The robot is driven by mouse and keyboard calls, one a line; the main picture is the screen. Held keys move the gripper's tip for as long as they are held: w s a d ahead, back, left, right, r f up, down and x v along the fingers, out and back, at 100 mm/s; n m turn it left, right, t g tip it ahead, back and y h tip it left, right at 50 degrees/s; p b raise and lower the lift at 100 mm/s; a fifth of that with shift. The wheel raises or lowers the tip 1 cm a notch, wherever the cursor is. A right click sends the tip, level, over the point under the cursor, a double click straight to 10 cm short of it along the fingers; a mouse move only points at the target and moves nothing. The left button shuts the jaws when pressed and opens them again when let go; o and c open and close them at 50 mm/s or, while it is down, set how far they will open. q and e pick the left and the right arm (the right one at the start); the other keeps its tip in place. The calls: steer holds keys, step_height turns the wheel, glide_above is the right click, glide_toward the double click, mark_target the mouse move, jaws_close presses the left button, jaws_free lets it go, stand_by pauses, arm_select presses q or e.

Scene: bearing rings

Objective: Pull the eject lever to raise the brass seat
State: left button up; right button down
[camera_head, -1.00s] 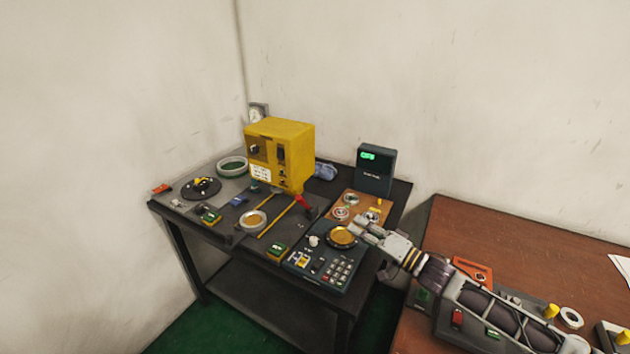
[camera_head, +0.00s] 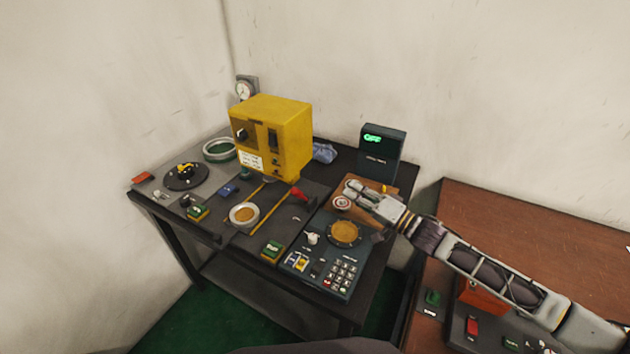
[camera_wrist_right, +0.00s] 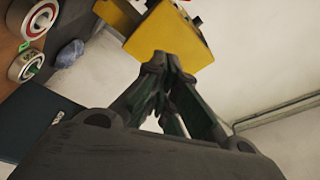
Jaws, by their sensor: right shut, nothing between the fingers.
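A lever with a red handle (camera_head: 298,194) stands at the right front of the yellow machine (camera_head: 272,135). A brass disc (camera_head: 344,233) sits in a dark round rim on the keypad panel. Another brass-coloured disc (camera_head: 244,214) lies inside a pale ring between yellow lines. I cannot tell for sure which disc is the seat. My right gripper (camera_head: 352,188) is shut and empty above the brown board, right of the red handle and apart from it. In the right wrist view its fingers (camera_wrist_right: 166,66) meet in front of the yellow machine. My left gripper is out of view.
A dark display box (camera_head: 381,153) stands behind my right gripper. Bearing rings (camera_wrist_right: 26,64) lie on the brown board (camera_head: 325,207). A brown table (camera_head: 530,225) is at the right.

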mark_target(302, 198)
steer(key=shift+w+a, duration=0.15)
steer(key=shift+w, duration=0.05)
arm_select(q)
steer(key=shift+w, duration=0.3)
arm_select(e)
steer(key=w+a, duration=0.5)
steer(key=a, duration=0.5)
steer(key=shift+f, duration=0.35)
stand_by(0.6)
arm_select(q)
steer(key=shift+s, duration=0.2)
